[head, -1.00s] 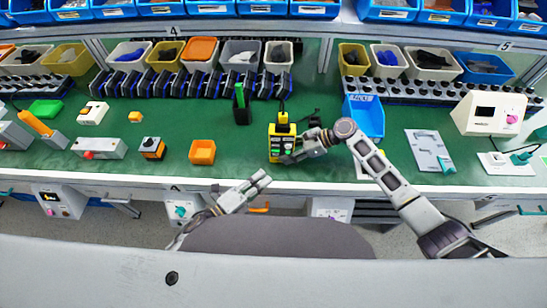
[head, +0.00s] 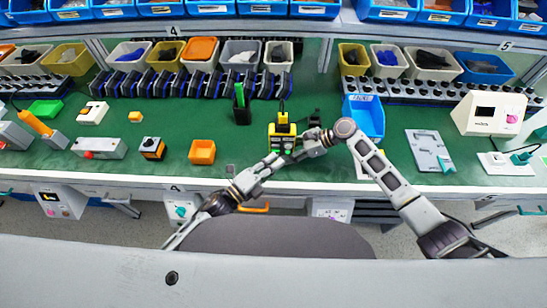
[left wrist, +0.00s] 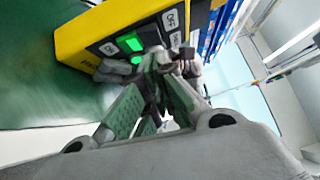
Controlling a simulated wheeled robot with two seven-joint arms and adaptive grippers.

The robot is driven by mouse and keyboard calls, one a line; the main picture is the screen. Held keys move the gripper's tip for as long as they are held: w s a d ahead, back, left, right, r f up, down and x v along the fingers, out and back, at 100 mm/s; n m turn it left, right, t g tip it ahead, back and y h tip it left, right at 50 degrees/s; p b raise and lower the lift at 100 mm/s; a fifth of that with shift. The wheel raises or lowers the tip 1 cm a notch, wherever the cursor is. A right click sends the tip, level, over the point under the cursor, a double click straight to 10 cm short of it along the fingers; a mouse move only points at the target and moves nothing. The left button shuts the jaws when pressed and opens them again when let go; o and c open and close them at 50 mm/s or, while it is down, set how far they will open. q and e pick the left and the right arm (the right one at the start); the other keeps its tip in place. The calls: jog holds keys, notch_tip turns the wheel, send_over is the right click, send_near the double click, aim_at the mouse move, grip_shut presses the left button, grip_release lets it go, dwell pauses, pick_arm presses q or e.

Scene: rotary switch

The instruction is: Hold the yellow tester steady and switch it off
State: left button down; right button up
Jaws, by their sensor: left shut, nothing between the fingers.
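The yellow tester (head: 282,129) stands on the green bench in the middle of the head view. Its dark panel shows large in the left wrist view (left wrist: 112,15), with green lit parts and an OFF label. My left gripper (head: 275,160) is shut and empty, its tips at the lower front of the tester; in the left wrist view the fingers (left wrist: 160,65) overlap the panel's lower edge. I cannot tell whether they touch it. My right gripper (head: 304,148) is at the tester's lower right side. Its fingers are partly hidden, so its grip is unclear.
A dark holder with a green item (head: 241,104) stands behind to the left. The bench's front edge runs under both arms.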

pick_arm(q)
jog(key=shift+w+r, duration=0.1)
jog(key=shift+w, duration=0.65)
jog(key=shift+w+r, duration=0.2)
jog(key=shift+w, duration=0.15)
jog(key=shift+f, duration=0.1)
jog(key=shift+s, duration=0.2)
jog(key=s+a+r, duration=0.2)
jog(key=s+a, duration=0.5)
jog(key=s, duration=0.3)
jog(key=shift+s, duration=0.35)
dwell(0.6)
